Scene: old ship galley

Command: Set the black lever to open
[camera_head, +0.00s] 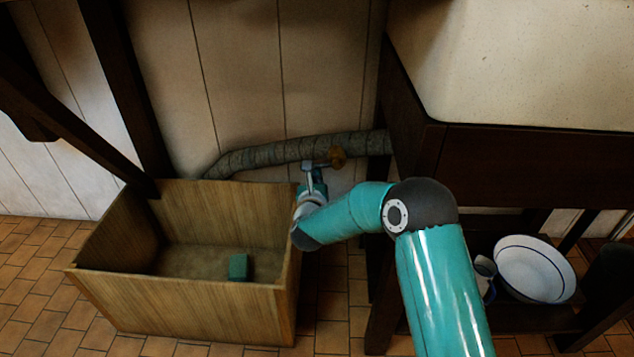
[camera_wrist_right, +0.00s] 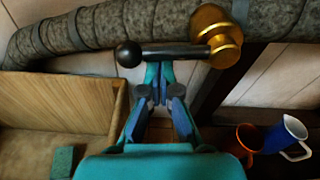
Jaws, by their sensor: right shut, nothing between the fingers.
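The black lever (camera_wrist_right: 175,51) shows in the right wrist view as a dark bar with a round black knob at its left end. Its right end joins a brass valve fitting (camera_wrist_right: 217,37) on a wrapped pipe (camera_wrist_right: 95,30), and the bar lies roughly along the pipe. In the head view, the brass fitting (camera_head: 338,157) sits on the pipe by the wall. My right gripper (camera_wrist_right: 160,76) is shut and empty, its fingertips at the lever's middle, just below it in the picture. I cannot tell whether they touch. My left gripper is not in view.
A wooden crate (camera_head: 185,300) with a green block (camera_head: 238,267) inside stands left of my right arm. A dark wooden sink stand (camera_head: 520,160) is at the right, with a white basin (camera_head: 533,268) below. An orange mug (camera_wrist_right: 243,140) and a white-blue jug (camera_wrist_right: 288,138) show in the wrist view.

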